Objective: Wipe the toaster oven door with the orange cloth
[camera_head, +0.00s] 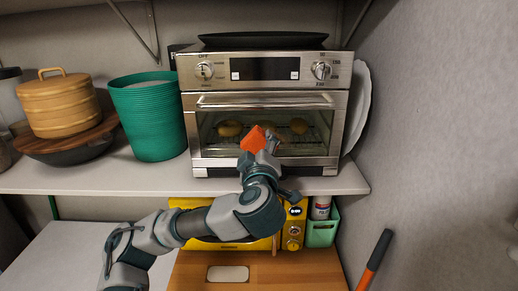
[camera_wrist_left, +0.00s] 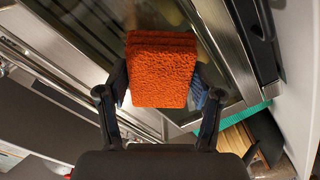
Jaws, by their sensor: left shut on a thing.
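The silver toaster oven (camera_head: 264,105) stands on the upper shelf with its glass door (camera_head: 220,148) shut. Round food items show behind the glass. The orange cloth (camera_head: 253,138) is in front of the lower middle of the door. My left gripper (camera_head: 262,150) is shut on the cloth, which also shows folded between the fingers in the left wrist view (camera_wrist_left: 162,70). The cloth is at or very near the glass; I cannot tell whether it touches. My right gripper is not in view.
A green ribbed bin (camera_head: 150,120) and a lidded wooden pot (camera_head: 60,105) stand left of the oven. A dark tray (camera_head: 262,40) lies on top. A yellow appliance (camera_head: 292,228) and a mint caddy (camera_head: 321,232) sit below the shelf. A wall closes the right side.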

